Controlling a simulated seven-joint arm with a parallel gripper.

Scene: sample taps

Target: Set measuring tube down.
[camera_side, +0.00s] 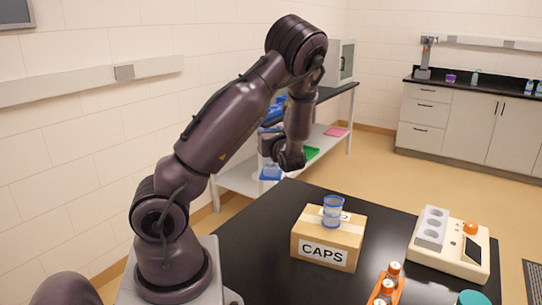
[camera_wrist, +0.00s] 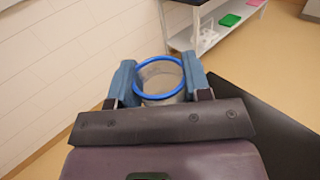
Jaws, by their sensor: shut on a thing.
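My gripper (camera_wrist: 158,78) is shut on a clear tube with a blue rim, the measuring tube (camera_wrist: 163,97). Its two blue-grey fingers press on opposite sides of it, and its open mouth faces the wrist camera. In the side view my gripper (camera_side: 268,145) is small and partly hidden by my wrist. The held measuring tube (camera_side: 270,171) shows there below it, clear with a blue end and roughly upright. It is held in the air, beyond the left back part of the black table (camera_side: 248,241).
A cardboard box marked CAPS (camera_side: 325,252) stands on the table with a clear blue-rimmed container (camera_side: 333,210) on top. A beige device (camera_side: 450,255) and an orange rack of bottles (camera_side: 386,287) stand to the right. The table's left part is clear.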

